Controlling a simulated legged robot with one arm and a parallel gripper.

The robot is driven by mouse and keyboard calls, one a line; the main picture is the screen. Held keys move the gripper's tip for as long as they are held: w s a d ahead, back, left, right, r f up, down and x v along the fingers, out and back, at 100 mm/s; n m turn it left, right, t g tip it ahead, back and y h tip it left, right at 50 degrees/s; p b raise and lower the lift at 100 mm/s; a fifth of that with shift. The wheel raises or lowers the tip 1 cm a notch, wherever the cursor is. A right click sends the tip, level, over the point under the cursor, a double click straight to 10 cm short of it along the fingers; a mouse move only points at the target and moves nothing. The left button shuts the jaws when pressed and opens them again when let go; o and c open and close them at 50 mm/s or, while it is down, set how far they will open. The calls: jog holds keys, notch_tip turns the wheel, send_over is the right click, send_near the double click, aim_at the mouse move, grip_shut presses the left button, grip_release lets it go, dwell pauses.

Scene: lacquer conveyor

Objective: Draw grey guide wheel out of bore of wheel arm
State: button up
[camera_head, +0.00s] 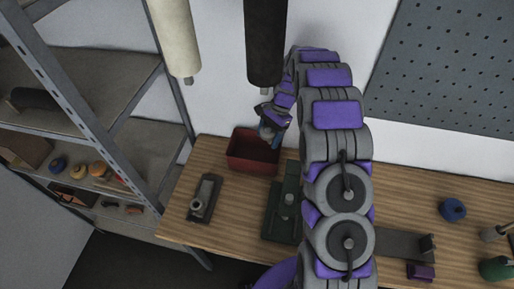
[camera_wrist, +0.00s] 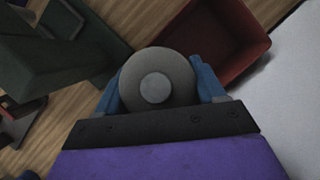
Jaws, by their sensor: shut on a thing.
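The grey guide wheel (camera_wrist: 157,82) is a round disc with a lighter round hub, seen face-on in the wrist view. My gripper (camera_wrist: 160,80) is shut on it, with a blue finger on each side. In the head view my gripper (camera_head: 270,134) is over the right rim of a red bin, and the wheel there is small and partly hidden. A dark grey plate with a light ring (camera_head: 204,198) lies on the bench to the left; it looks like the wheel arm. The wheel is apart from this plate.
The red bin (camera_head: 252,154) also shows behind the wheel in the wrist view (camera_wrist: 245,55). A dark green fixture (camera_head: 286,212) stands right of the plate. A blue round part (camera_head: 452,210) lies at the right. Two hanging cylinders (camera_head: 266,45) are above the bench (camera_head: 233,208).

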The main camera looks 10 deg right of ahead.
jog(key=w+a+r+m+t+p, duration=0.2)
jog(key=w+a+m+t+p, duration=0.15)
jog(key=m, duration=0.45)
notch_tip(320, 180, down, 6)
jog(key=d+b, duration=0.1)
jog(key=b, duration=0.2)
jog(key=shift+y, duration=0.3)
jog(key=o, duration=1)
jog(key=shift+s+d+g, duration=0.15)
jog(key=shift+d+g, duration=0.1)
jog(key=shift+d, duration=0.05)
jog(key=shift+c, duration=0.2)
jog(key=o, duration=0.3)
jog(key=shift+a, duration=0.3)
jog(key=w+v, duration=0.1)
jog(key=v, duration=1.6)
jog(key=shift+s+a, duration=0.25)
jog(key=shift+s, duration=0.15)
